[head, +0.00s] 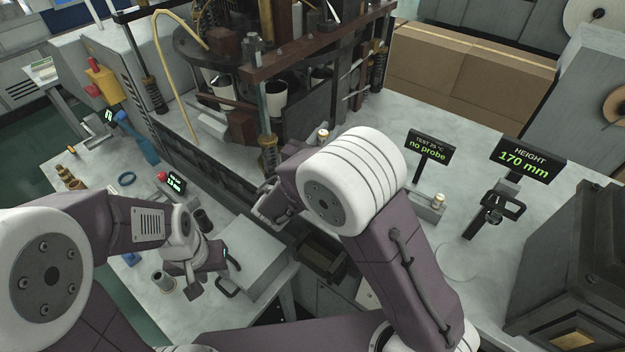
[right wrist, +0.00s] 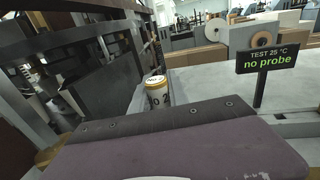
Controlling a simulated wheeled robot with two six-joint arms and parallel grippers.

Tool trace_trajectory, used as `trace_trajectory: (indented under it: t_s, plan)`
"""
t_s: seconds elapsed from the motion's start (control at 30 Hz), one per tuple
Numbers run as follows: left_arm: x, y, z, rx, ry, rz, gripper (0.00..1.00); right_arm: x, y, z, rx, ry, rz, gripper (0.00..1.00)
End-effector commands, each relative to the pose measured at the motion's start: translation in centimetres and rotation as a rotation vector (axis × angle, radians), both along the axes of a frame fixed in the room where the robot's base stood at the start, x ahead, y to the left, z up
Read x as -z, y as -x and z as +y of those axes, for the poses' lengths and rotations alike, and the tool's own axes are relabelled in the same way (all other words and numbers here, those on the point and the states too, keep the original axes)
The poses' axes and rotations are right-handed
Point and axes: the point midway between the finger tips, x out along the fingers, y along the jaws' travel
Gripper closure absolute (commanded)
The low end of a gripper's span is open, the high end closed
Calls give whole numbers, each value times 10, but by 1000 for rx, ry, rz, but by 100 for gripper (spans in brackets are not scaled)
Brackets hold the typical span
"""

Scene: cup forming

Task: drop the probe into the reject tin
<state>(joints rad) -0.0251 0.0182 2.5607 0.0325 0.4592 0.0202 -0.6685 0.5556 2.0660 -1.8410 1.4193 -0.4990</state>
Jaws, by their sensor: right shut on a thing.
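My right gripper (head: 268,210) is low beside the press frame, left of the white wrist of my right arm. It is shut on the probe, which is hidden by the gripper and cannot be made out. The right wrist view shows the purple gripper body (right wrist: 180,145) but no fingertips. A dark open-topped box (head: 320,260), perhaps the reject tin, is below and right of the right gripper; no label is readable. My left gripper (head: 205,268) is above the left bench near a grey block; its jaw opening is unclear.
The test sign (head: 428,148) reads "no probe". A height gauge sign (head: 522,160) reads 170 mm. A small white and yellow canister (head: 323,136) stands behind my right arm, also in the right wrist view (right wrist: 157,95). The press (head: 285,85) rises close behind the right gripper.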

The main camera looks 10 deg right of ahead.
Motion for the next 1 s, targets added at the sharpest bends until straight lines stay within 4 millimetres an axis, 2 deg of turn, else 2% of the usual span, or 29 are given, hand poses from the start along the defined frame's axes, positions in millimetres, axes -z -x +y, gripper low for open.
trace_trajectory:
  t_s: [0.03,0.33,0.63,0.67,0.73,0.77,1.0]
  plan:
    - [8,0,0,0,0,0,64,10,0,0,0,1,1,100]
    - [43,0,0,0,0,0,64,51,-1,0,0,1,1,100]
    - [44,-1,0,0,0,0,64,54,-1,0,0,0,0,100]
    - [44,-1,0,0,0,0,64,54,-1,0,0,0,0,77]
    - [44,-1,0,0,0,0,64,54,-1,0,0,0,0,57]
    - [44,-1,0,0,0,0,64,54,-1,0,0,0,0,54]
    - [44,-1,0,0,0,0,64,54,-1,0,0,1,1,54]
